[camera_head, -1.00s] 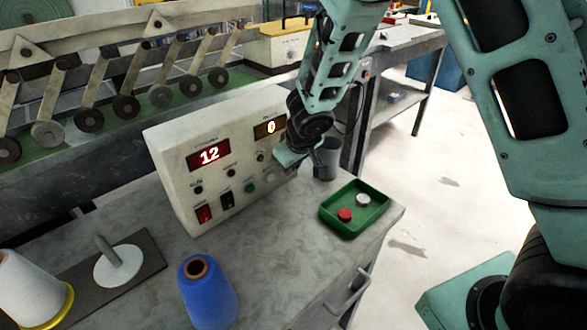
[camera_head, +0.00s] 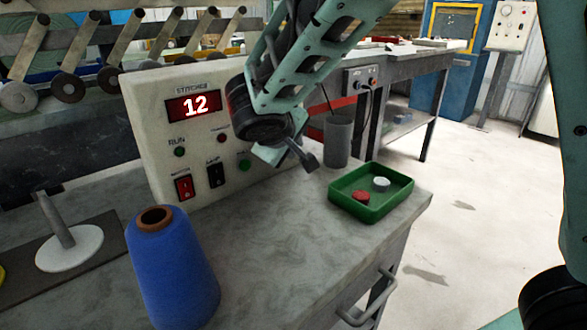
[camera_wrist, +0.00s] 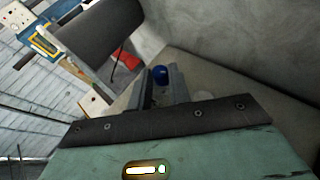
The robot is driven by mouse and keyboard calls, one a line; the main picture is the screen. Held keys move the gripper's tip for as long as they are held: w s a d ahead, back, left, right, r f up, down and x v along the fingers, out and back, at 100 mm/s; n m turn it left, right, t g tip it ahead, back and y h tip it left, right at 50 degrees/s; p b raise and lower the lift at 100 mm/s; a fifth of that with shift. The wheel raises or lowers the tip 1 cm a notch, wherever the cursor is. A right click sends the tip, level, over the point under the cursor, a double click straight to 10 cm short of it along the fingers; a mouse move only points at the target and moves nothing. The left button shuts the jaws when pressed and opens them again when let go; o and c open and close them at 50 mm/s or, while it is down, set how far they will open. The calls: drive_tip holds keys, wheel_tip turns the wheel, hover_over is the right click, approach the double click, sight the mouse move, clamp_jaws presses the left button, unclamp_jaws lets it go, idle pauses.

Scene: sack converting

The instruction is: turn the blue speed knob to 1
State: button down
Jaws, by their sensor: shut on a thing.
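The control box (camera_head: 150,125) stands on the grey bench, with a red display reading 12 on its front. My gripper (camera_head: 300,158) is at the right part of this front, and my wrist hides that part in the head view. In the wrist view my gripper (camera_wrist: 163,80) is shut with the blue knob (camera_wrist: 161,72) at its fingertips. The knob's pointer and scale marks cannot be seen.
A blue thread cone (camera_head: 172,268) stands in front of the box. A green tray (camera_head: 372,207) with a red and a white piece lies at the right, and a grey cup (camera_head: 338,142) stands behind it. A white disc with a peg (camera_head: 70,248) is at the left.

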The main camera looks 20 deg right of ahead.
drive_tip(key=h+b, duration=0.1)
drive_tip(key=b, duration=0.1)
drive_tip(key=f+t+h+b, duration=0.1)
drive_tip(key=b, duration=0.2)
drive_tip(key=shift+a+f+n, duration=0.15)
drive_tip(key=shift+a+n, duration=0.1)
drive_tip(key=shift+n, duration=0.15)
drive_tip(key=t+h+b, duration=0.1)
drive_tip(key=h+b, duration=0.1)
drive_tip(key=shift+s+n+t+b, duration=0.1)
drive_tip(key=shift+n+t+b, duration=0.2)
drive_tip(key=shift+b, duration=0.05)
drive_tip(key=c, duration=1.3)
unclamp_jaws()
drive_tip(key=shift+r, duration=0.2)
wheel_tip(320, 180, up, 10)
drive_tip(key=p, duration=0.2)
drive_tip(key=shift+p, duration=0.4)
